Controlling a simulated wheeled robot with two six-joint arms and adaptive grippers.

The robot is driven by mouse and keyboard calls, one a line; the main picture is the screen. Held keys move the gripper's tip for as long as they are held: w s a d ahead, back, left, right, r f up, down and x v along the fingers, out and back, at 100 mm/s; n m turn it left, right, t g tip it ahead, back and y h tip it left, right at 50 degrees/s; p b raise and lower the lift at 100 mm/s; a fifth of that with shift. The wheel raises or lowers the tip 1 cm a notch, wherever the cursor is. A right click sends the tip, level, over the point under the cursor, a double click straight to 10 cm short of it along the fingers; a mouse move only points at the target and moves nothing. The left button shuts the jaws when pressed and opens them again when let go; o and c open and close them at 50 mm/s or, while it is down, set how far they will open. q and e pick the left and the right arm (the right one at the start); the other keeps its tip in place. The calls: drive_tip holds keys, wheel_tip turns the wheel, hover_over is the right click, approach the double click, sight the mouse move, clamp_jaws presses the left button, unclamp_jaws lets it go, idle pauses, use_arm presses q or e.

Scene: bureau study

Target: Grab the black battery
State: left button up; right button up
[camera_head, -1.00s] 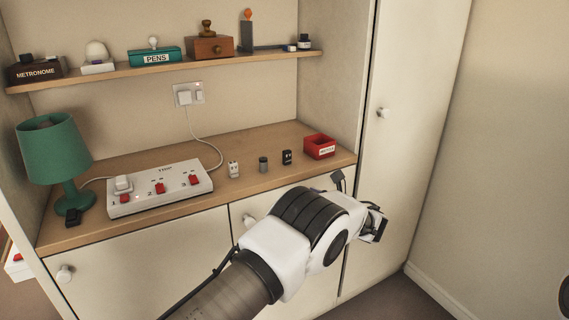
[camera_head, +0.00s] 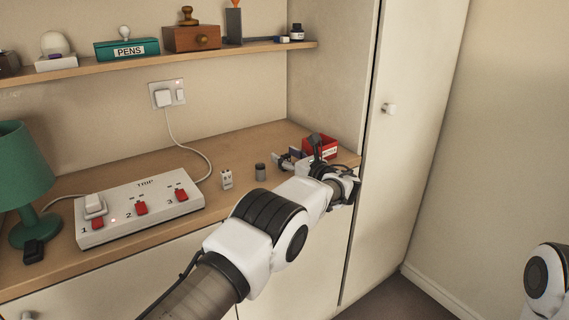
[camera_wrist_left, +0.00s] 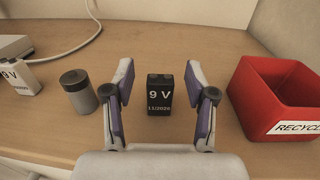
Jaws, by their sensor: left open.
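The black battery (camera_wrist_left: 159,95), marked "9 V" and "11/2026", stands upright on the wooden counter in the left wrist view. My left gripper (camera_wrist_left: 160,92) is open, with one finger on each side of the battery and a gap on both sides. In the head view my left gripper (camera_head: 293,160) is over the counter near the red box, and it hides the black battery there. Part of my right arm shows at the right edge of the head view; its gripper is out of view.
A red box (camera_head: 322,142) labelled "RECYCLE" stands close right of the gripper. A white power strip (camera_head: 140,212) and green lamp (camera_head: 24,175) are further left.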

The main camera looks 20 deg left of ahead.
use_arm(q)
drive_tip(key=shift+w+a, duration=0.1)
drive_tip(key=shift+a, duration=0.15)
drive_tip(key=shift+d+r, duration=0.1)
drive_tip(key=shift+d, duration=0.1)
drive_tip(key=shift+c, duration=0.3)
drive_tip(key=shift+a, duration=0.1)
clamp_jaws()
